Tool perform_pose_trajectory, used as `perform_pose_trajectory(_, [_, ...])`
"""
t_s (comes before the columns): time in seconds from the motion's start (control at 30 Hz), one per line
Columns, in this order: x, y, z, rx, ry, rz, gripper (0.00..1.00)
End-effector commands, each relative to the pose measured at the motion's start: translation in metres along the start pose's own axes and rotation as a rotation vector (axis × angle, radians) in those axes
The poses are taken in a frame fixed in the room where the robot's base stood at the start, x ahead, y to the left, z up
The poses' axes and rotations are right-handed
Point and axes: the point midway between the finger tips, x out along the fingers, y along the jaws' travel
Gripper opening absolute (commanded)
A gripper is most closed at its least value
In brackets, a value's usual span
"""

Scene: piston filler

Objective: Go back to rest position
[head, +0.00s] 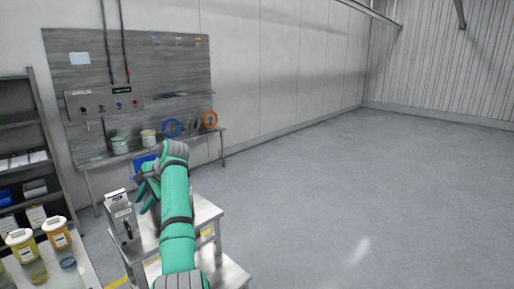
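My teal arm rises from the bottom of the head view and bends at a grey joint near the top. My gripper (147,188) is at the left of that bend, partly hidden by the arm. It is above a small light-coloured table (205,212), close to a grey machine box (122,217) on the table's left side. The finger gap is too small to make out, and I cannot tell whether anything is held.
A workbench (212,137) with tubs and coloured rings stands against a grey panel (150,65). A shelf rack (20,150) is at the left. The floor (370,200) at the right is clear.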

Motion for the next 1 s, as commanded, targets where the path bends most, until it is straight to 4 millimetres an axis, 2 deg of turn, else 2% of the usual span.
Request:
perform_pose_trajectory(0.03, [0.020,0.018,-0.015,0.000,0.015,-0.005,0.28])
perform_pose_trajectory(0.1, [0.044,0.039,-0.035,-0.009,0.045,-0.023,0.28])
perform_pose_trajectory(0.3, [0.105,0.105,-0.081,-0.043,0.133,-0.065,0.28])
perform_pose_trajectory(0.47, [0.144,0.166,-0.112,-0.074,0.208,-0.091,0.28])
perform_pose_trajectory(0.6, [0.171,0.224,-0.134,-0.104,0.278,-0.108,0.28])
perform_pose_trajectory(0.8, [0.201,0.309,-0.150,-0.156,0.375,-0.123,0.28])
perform_pose_trajectory(1.0, [0.220,0.392,-0.149,-0.220,0.470,-0.127,0.28])
